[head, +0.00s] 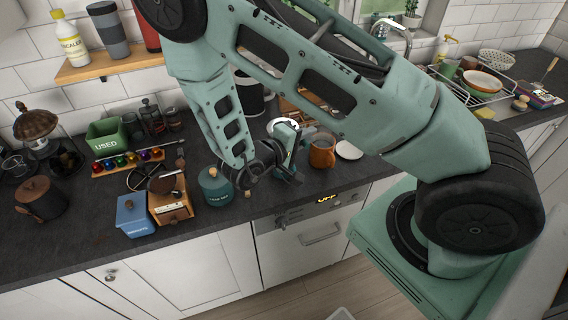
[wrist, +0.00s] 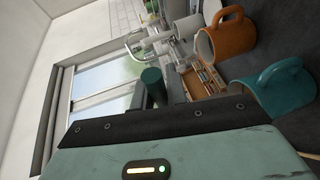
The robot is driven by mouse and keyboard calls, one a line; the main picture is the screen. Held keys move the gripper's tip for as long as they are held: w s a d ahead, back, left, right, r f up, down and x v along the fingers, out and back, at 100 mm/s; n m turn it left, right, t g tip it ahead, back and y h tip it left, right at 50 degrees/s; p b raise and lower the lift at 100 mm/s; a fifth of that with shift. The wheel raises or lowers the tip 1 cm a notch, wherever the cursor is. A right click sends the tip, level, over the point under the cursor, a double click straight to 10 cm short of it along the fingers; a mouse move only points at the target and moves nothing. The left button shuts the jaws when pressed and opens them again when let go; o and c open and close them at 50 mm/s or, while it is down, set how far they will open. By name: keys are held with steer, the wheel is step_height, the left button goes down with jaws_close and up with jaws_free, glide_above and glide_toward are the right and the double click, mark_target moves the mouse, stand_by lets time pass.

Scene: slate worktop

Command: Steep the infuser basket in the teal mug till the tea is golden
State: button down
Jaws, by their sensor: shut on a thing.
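My gripper (head: 287,172) is low over the front of the worktop, partly hidden by my own arm. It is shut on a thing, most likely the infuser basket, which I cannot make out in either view. The teal mug (wrist: 285,97) shows close by at the right edge of the wrist view, which is turned on its side. Its inside and the colour of the tea are hidden. In the head view the mug is not clearly visible behind my gripper.
An orange mug (head: 322,152) stands just right of my gripper; it also shows in the wrist view (wrist: 230,38). A teal lidded canister (head: 215,187) stands to the left, beside a wooden box (head: 170,204) and a blue box (head: 135,216). A dish rack (head: 480,86) is at far right.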

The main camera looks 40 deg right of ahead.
step_height(320, 180, up, 3)
steer(key=p, duration=0.3)
stand_by(0.4)
steer(key=shift+f, duration=0.1)
